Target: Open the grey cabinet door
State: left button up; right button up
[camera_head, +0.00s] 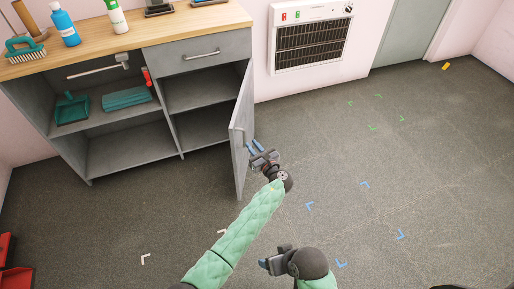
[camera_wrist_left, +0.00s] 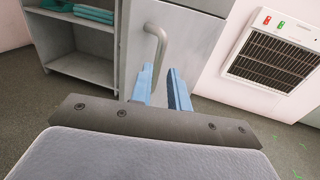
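The grey cabinet door (camera_head: 241,130) stands swung well out from the cabinet (camera_head: 130,155), showing its edge in the head view. In the left wrist view the door (camera_wrist_left: 185,30) carries a bent grey bar handle (camera_wrist_left: 160,42). My left gripper (camera_head: 254,146) is on the door's outer side, close to its front edge. Its two blue fingers (camera_wrist_left: 160,72) are apart, with the handle's lower end between or just beyond their tips; I cannot tell if they touch. My right gripper (camera_head: 268,264) is low in the head view, away from the door; its finger gap is unclear.
A wall heater (camera_head: 310,40) hangs right of the cabinet. The drawer (camera_head: 200,52) above the opening is shut. Bottles (camera_head: 65,25) and brushes stand on the wooden top. Floor right of the door is clear, with flat coloured corner marks. Red object (camera_head: 12,270) lies far left.

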jog(key=shift+s+d+r, duration=0.1)
jog(key=shift+d+r, duration=0.2)
jog(key=shift+r, duration=0.1)
jog(key=shift+w, duration=0.2)
